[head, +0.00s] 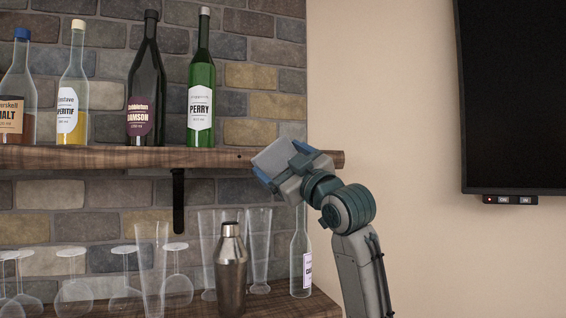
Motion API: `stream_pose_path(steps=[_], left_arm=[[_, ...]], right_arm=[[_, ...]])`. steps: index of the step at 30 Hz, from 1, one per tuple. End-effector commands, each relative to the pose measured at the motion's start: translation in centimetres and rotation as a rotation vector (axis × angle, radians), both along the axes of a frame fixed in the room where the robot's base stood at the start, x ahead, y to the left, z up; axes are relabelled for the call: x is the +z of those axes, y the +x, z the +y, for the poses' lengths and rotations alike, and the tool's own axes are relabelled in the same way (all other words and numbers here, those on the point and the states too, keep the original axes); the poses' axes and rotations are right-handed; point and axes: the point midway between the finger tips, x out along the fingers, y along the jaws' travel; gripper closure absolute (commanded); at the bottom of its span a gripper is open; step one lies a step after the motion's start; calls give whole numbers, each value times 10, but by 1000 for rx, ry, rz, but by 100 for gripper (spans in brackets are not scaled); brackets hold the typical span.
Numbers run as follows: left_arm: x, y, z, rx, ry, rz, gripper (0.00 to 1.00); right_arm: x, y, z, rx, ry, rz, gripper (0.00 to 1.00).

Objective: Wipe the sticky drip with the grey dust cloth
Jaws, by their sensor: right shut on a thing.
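My right gripper (284,164) reaches up from the lower right to the front edge of the wooden shelf, near its right end. It is shut on a flat grey piece, which I take to be the grey dust cloth (273,157). The cloth is in front of the shelf edge; I cannot tell whether it touches the wood. Small dark spots (241,157) show on the shelf edge just left of the cloth and may be part of the sticky drip. The gripper and cloth hide the edge behind them. My left gripper is not in view.
Several bottles, including a green one (201,90), stand on the shelf (90,157), left of the gripper. Below, a steel shaker (230,270), several glasses and a clear bottle (300,262) stand on a lower wooden surface. A dark screen (512,95) hangs at the right.

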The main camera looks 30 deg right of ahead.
Motion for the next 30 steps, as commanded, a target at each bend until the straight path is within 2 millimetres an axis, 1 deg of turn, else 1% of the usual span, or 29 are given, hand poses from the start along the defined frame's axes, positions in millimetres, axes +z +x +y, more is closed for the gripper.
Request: stream_pose_path(steps=[5, 15, 23, 30], left_arm=[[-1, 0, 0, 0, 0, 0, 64], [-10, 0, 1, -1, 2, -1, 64], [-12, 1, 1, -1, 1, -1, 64], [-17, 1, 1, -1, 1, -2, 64]], right_arm=[[0, 0, -3, -1, -1, -1, 31], [-1, -8, -30, -3, -1, 0, 31], [0, -10, -38, -2, 0, 0, 31], [-1, -13, -59, -2, 0, 1, 31]])
